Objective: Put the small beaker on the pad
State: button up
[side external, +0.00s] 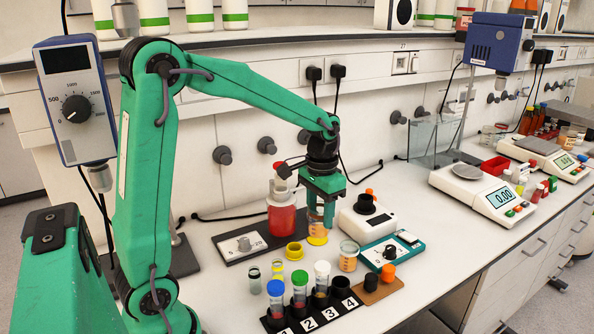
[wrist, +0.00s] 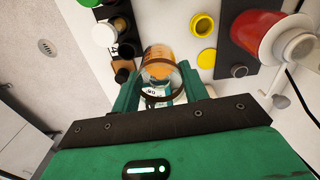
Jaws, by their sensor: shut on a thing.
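My gripper (side external: 322,194) is shut on a small clear beaker (side external: 316,222) with orange marks. The beaker hangs below the jaws and looks upright. In the wrist view my gripper's fingers (wrist: 165,92) sit either side of clear, orange-tinted glass (wrist: 160,68); held and standing glass may overlap there.
Another orange-marked beaker (side external: 349,256) stands nearby at the right. A red bottle (side external: 281,217) stands behind left, a white device (side external: 366,224) to the right.

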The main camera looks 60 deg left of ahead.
jog(key=w+d+r, duration=0.2)
jog(key=d, duration=0.4)
jog(key=shift+w+d+r+m, duration=0.15)
jog(key=shift+d+m, duration=0.1)
jog(key=shift+m, duration=0.15)
jog(key=shift+a, duration=0.1)
jog(key=w+a+f+n, duration=0.2)
jog(key=a+f+n, duration=0.2)
jog(key=a+n, duration=0.5)
jog(key=w+a+f+n, duration=0.3)
jog(key=a+n, duration=0.6)
jog(key=n, duration=0.2)
jog(key=shift+w+a+f, duration=0.35)
jog(key=shift+f, duration=0.05)
jog(key=shift+f, duration=0.2)
jog(key=shift+f, duration=3.2)
jog(key=shift+f, duration=0.35)
